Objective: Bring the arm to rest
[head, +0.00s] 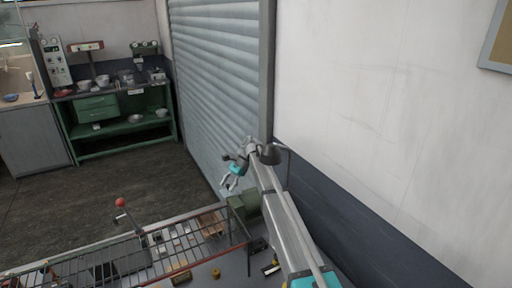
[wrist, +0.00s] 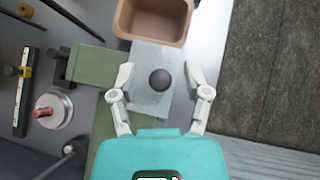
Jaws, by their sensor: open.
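My gripper (head: 229,183) hangs at the end of my outstretched arm in the head view, above the far right end of the workbench and in front of the roller shutter. In the wrist view my gripper (wrist: 160,74) has its two pale fingers spread apart. Nothing is clamped between them. A dark round knob (wrist: 161,80) shows in the gap, clear of both fingers, over a grey plate (wrist: 150,103). How far below the fingertips it lies, I cannot tell. A brown open pan (wrist: 150,38) lies just beyond the fingertips.
A green block (wrist: 97,65) and a round metal piece with a red top (wrist: 45,113) stand left of my gripper. A wire rack (head: 130,248) and a red-knobbed lever (head: 120,203) are at the bench. The shutter (head: 215,90) and wall (head: 390,120) are close; open floor (head: 85,180) lies left.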

